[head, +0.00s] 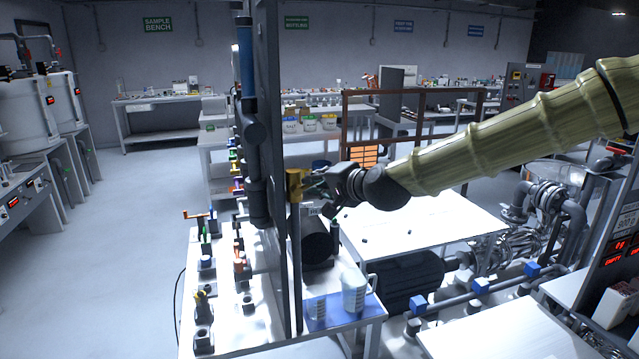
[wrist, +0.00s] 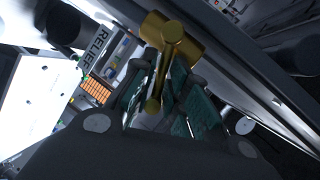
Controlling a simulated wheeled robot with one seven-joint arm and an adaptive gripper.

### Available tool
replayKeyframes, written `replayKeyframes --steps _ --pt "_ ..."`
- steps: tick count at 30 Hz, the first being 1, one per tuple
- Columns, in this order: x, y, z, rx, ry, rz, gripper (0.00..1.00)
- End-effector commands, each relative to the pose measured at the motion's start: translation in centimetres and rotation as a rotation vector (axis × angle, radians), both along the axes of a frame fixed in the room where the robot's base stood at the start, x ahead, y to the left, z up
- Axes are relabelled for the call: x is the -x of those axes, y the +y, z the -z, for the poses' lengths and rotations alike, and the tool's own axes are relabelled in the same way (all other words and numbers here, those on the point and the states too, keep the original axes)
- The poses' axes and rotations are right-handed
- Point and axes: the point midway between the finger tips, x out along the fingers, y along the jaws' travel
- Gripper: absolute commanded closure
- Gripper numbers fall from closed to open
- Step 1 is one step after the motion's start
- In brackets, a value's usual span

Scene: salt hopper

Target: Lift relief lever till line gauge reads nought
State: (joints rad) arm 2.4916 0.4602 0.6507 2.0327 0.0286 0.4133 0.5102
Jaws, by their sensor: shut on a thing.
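The brass relief lever (head: 295,184) is on the dark upright post left of my gripper (head: 318,186). In the wrist view the lever (wrist: 172,38) has a round hub and a thin arm running down between the teal finger pads of my gripper (wrist: 158,95). The fingers are shut on that arm. A white label reading RELIEF (wrist: 105,54) is beside it. The lever's angle is hard to judge in the head view. I cannot pick out a line gauge for certain; a panel with red digits (head: 619,246) stands at the right edge, its text too small to read surely.
A measuring jug (head: 355,292) and a beaker (head: 317,306) stand on a blue mat (head: 340,318) below my gripper. Several coloured valve handles (head: 238,262) line the left bench. A dark upright pipe (head: 254,140) is left of the post. A white table (head: 440,235) lies right.

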Motion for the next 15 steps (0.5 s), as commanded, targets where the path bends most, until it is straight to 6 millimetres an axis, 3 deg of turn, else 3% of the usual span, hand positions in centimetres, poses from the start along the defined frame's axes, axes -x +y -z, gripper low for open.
replayKeyframes --steps 5,6,8,15 --pt "-0.02 0.0 -0.1 -0.001 -0.001 0.001 1.0" --pt "-0.02 -0.01 -0.1 -0.001 -0.001 0.001 0.8" --pt "-0.02 -0.02 -0.11 -0.002 -0.001 0.001 0.69" --pt "-0.03 -0.05 -0.11 -0.002 -0.001 0.001 0.68"
